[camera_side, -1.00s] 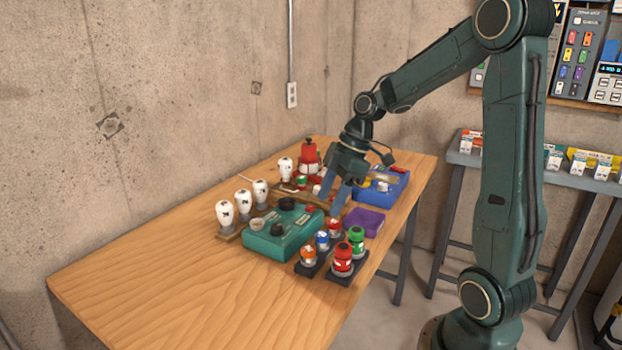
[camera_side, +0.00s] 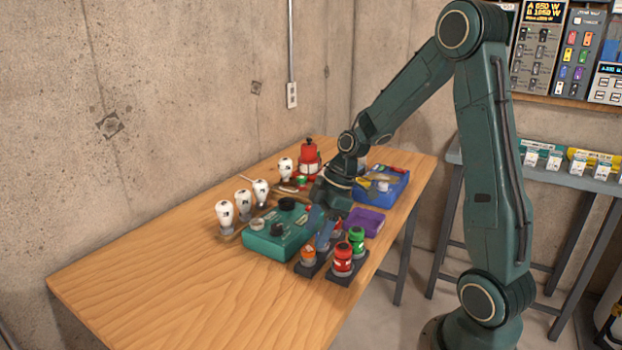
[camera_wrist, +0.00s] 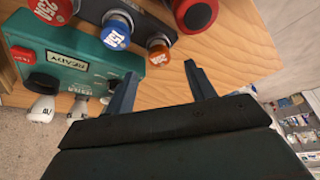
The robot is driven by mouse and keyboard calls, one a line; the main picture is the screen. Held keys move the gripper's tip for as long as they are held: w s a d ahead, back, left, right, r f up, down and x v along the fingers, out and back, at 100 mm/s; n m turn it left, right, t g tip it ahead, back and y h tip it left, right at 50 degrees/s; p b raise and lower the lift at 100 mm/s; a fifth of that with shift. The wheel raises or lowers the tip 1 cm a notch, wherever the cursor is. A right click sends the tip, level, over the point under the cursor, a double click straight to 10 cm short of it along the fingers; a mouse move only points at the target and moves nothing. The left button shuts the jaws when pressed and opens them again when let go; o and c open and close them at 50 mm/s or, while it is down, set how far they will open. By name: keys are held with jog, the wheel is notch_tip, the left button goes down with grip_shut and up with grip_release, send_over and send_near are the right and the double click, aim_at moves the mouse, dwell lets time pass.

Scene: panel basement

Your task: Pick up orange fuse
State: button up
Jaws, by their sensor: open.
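The orange fuse (camera_side: 308,256) stands upright in the front of a dark holder on the table, in the side view. In the wrist view the orange fuse (camera_wrist: 158,50) shows at the top, just beyond and between the open fingertips. My gripper (camera_side: 323,240) points down over the fuse rows, close behind the orange fuse, and hides most of the blue fuse in the side view. In the wrist view my gripper (camera_wrist: 160,74) has its fingers apart with nothing between them.
A blue fuse (camera_wrist: 117,32) sits beside the orange one. A red fuse (camera_side: 343,258) and a green fuse (camera_side: 356,240) stand in the right-hand holder. A teal box (camera_side: 272,243) is close left; a purple block (camera_side: 366,221) is behind. The front left table (camera_side: 160,270) is clear.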

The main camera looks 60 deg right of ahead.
aim_at(308, 248)
jog(key=shift+x, duration=2.25)
jog(key=c, duration=1)
